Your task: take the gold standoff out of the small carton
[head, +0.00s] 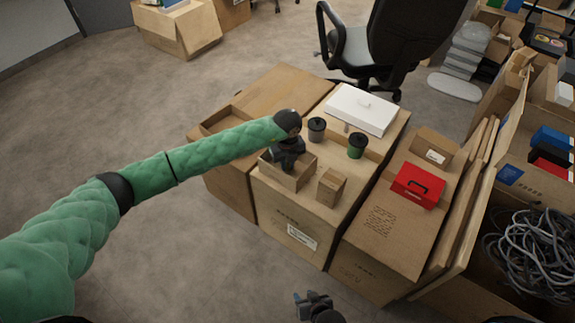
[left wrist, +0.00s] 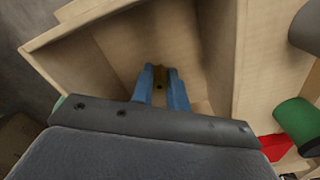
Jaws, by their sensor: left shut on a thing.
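The small carton (head: 290,183) is an open-topped box standing on a larger closed carton. In the left wrist view its pale inner walls (left wrist: 217,45) surround my fingers. My left gripper (head: 285,163) reaches down into it from above. In the left wrist view the blue fingers of my left gripper (left wrist: 161,88) are shut on a small gold-brown piece, the gold standoff (left wrist: 161,75), inside the carton. The standoff is hidden in the head view. My right gripper (head: 314,303) is at the bottom edge, away from the cartons; its jaw state is unclear.
A small closed box (head: 331,187) stands right of the small carton. A grey canister (head: 317,130), a green canister (head: 357,146) and a white case (head: 362,109) stand behind. A red toolbox (head: 418,186) sits on the carton to the right. An open shallow tray (head: 222,120) lies left.

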